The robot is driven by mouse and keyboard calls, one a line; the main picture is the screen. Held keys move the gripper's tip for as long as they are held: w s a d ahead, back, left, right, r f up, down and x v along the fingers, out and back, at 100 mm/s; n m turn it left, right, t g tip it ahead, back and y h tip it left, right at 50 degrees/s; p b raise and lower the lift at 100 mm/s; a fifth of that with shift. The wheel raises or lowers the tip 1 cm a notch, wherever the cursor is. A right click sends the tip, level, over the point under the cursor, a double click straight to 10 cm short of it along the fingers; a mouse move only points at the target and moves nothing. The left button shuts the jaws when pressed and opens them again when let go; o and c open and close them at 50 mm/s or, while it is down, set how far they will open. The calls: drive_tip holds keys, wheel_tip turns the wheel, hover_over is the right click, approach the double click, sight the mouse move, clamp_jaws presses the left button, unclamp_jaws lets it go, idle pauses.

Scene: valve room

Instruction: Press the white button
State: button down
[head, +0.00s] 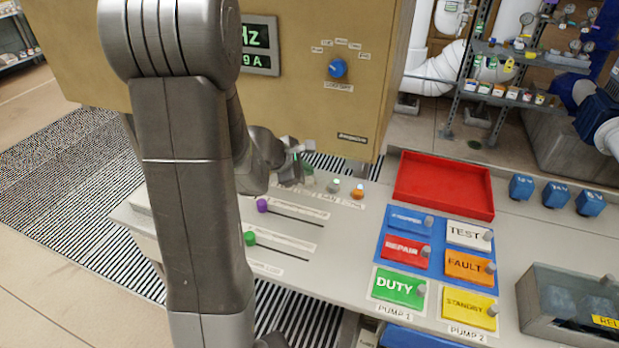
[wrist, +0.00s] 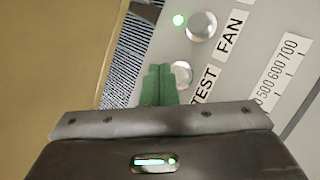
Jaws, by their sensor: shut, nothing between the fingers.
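A pale, white-looking round button (head: 334,185) stands on the grey console in the head view, between my gripper and an orange button. In the wrist view a pale round button (wrist: 201,26) sits beside the word FAN, with a lit green lamp next to it. Another pale button (wrist: 182,72) beside the word TEST is partly hidden by my fingertips. Which of these two is the white one is hard to tell by colour. My gripper (wrist: 160,84) has green fingertips, shut and empty, close by the TEST button. Contact cannot be made out. My gripper also shows in the head view (head: 304,172).
The orange button (head: 357,191) is to the right. Sliders with a purple knob (head: 262,205) and a green knob (head: 250,238) lie nearer. A tan cabinet (head: 300,100) rises behind the buttons. A red tray (head: 445,184) and a blue tag board (head: 436,240) are farther right.

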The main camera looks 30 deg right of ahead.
wheel_tip(320, 180, up, 5)
drive_tip(key=p, duration=0.4)
drive_tip(key=shift+f, duration=0.15)
idle(0.7)
drive_tip(key=shift+f+b, duration=0.9)
drive_tip(key=shift+b, duration=0.05)
drive_tip(key=p, duration=0.3)
drive_tip(key=shift+r, duration=0.3)
wheel_tip(320, 180, up, 5)
drive_tip(key=p, duration=0.3)
drive_tip(key=shift+r+p, duration=0.15)
drive_tip(key=shift+p, duration=0.15)
